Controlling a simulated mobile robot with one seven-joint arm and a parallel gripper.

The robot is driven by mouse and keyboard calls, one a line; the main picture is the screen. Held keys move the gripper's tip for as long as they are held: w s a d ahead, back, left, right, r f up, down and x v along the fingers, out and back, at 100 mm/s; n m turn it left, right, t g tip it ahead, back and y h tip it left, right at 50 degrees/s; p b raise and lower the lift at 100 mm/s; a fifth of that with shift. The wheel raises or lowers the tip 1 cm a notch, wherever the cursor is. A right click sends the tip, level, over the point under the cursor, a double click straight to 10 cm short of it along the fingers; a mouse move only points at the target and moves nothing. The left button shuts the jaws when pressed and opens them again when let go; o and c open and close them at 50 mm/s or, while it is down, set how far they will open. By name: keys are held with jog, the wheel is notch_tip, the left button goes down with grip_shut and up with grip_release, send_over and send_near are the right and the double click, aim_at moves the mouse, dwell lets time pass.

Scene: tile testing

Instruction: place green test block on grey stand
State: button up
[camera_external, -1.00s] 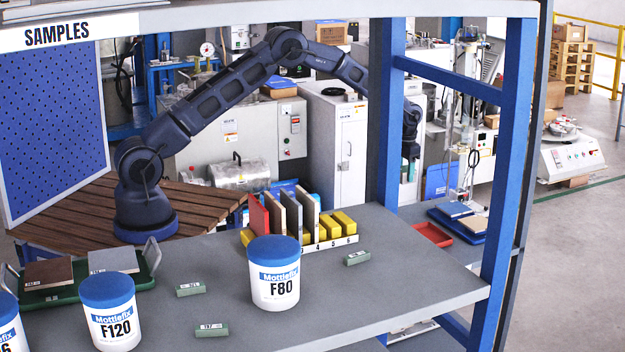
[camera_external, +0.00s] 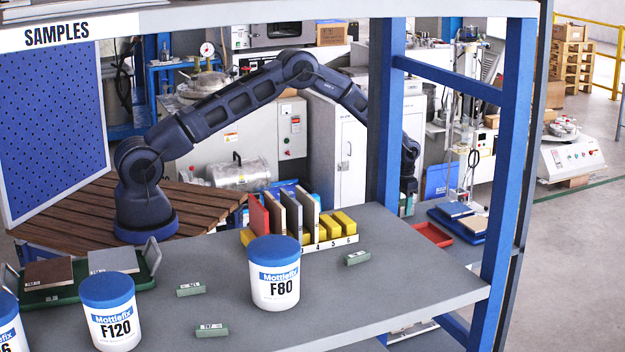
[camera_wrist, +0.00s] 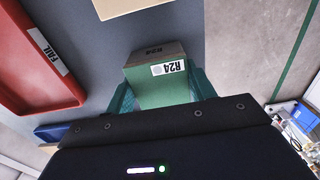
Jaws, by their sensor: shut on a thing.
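My gripper (camera_wrist: 165,95) is shut on a green test block (camera_wrist: 165,88) labelled R24, with a teal finger on each side of it in the wrist view. The block's far end looks grey-brown. In the external view my gripper (camera_external: 407,205) is low beside the blue rack post, above the grey surface at the right; its tips and the block are hard to make out there. I cannot pick out a grey stand for certain in either view. In the wrist view a plain grey surface (camera_wrist: 95,50) lies beneath and beyond the block; I cannot tell the gap.
A red tray (camera_wrist: 35,60) marked FAIL is left in the wrist view, with a beige piece (camera_wrist: 120,7) at the top. Externally, the red tray (camera_external: 432,235) and a blue tray (camera_external: 470,232) lie close right of my gripper. The blue post (camera_external: 386,110) stands close left.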

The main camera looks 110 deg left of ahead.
aim_at(403, 202)
jog(key=shift+f, duration=0.1)
jog(key=o, duration=1.2)
jog(key=shift+o, duration=0.2)
notch_tip(403, 202, up, 12)
jog(key=shift+r, duration=0.2)
